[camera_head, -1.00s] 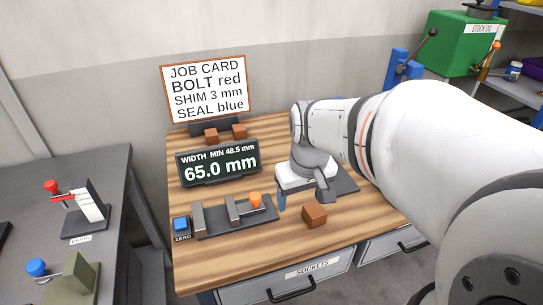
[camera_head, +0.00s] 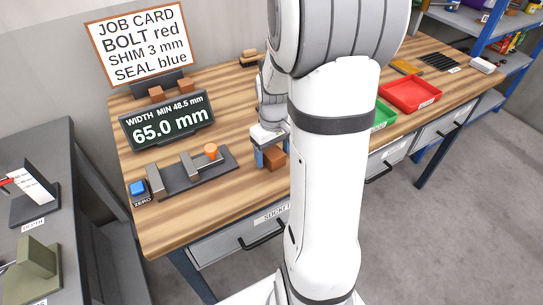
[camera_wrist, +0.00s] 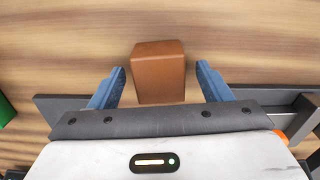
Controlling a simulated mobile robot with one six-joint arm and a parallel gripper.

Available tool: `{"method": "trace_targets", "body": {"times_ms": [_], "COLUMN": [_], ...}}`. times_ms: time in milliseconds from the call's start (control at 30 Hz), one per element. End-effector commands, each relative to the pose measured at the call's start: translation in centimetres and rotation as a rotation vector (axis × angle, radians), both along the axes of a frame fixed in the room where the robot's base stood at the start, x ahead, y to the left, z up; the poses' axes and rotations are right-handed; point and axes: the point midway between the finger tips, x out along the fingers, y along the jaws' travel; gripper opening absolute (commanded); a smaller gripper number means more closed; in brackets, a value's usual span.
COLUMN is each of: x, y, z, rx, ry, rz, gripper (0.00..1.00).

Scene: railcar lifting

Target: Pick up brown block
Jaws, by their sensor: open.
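The brown block (camera_head: 276,156) sits on the wooden bench, to the right of the measuring fixture. In the wrist view the brown block (camera_wrist: 158,72) lies between and slightly beyond the blue fingertips, with a gap of wood on each side. My gripper (camera_wrist: 161,76) is open and empty. In the head view my gripper (camera_head: 268,150) is low over the bench, with a blue finger beside the block. My arm covers the bench just right of the block.
The measuring fixture (camera_head: 183,178) with an orange knob stands to the left, below the display reading 65.0 mm (camera_head: 168,124). Two more brown blocks (camera_head: 156,93) (camera_head: 185,86) sit behind the display. A red tray (camera_head: 410,95) and green tray (camera_head: 383,116) are on the right.

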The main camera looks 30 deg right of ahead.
Motion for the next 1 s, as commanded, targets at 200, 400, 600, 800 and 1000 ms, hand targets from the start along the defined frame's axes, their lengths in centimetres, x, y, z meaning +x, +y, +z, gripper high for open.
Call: {"method": "trace_targets", "body": {"times_ms": [200,400,600,800,1000], "x": [0.02,0.03,0.03,0.03,0.04], "y": [-0.02,0.00,0.01,0.03,0.05], "z": [-1.27,-1.24,-1.22,-1.21,-1.19], "rx": [-0.001,-0.001,-0.001,-0.001,-0.001], "ry": [-0.001,-0.002,-0.001,-0.001,-0.002], "rz": [0.000,0.000,0.000,0.001,0.001], "gripper": [0.71,0.67,0.51,0.35,0.20]}}
